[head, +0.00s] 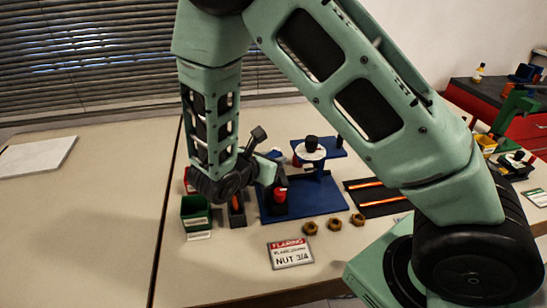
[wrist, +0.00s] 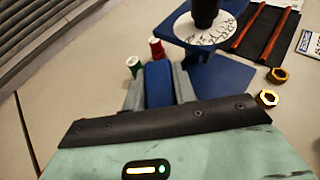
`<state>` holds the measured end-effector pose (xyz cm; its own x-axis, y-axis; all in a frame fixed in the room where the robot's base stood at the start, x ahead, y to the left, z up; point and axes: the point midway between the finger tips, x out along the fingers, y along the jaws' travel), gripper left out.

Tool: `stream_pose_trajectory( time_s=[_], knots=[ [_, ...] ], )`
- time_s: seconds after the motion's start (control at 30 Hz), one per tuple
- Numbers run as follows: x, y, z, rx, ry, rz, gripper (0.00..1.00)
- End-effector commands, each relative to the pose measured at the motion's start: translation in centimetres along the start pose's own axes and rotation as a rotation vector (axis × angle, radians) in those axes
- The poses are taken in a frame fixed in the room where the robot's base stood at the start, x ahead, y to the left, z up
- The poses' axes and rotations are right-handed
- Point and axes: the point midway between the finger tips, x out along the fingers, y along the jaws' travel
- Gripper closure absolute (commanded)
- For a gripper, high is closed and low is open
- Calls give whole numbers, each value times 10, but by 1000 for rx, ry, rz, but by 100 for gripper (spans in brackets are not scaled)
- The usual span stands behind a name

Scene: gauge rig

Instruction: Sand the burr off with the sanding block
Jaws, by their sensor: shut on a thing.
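My gripper (wrist: 158,92) is shut on a blue block in the wrist view. The blue block (wrist: 158,82), which looks like the sanding block, sits between the two grey fingers. In the head view my gripper (head: 267,170) is above the left part of the blue rig base (head: 325,198), and the held block cannot be made out. A white marked disc (head: 310,150) with a black knob stands on the rig, and it shows at the top of the wrist view (wrist: 205,28). I cannot make out a burr in either view.
A black mat (head: 375,210) with orange rods lies right. A green bin (head: 195,212) stands left. The table's left side is mostly clear.

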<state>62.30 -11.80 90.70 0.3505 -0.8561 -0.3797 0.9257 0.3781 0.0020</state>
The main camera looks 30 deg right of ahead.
Motion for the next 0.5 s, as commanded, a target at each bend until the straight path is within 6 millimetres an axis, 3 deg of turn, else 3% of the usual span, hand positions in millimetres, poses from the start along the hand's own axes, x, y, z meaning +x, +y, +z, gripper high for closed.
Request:
stream_pose_trajectory(
  time_s=[0.5],
  knots=[
    [16,-1,2,-4,7,-1,97]
  ],
)
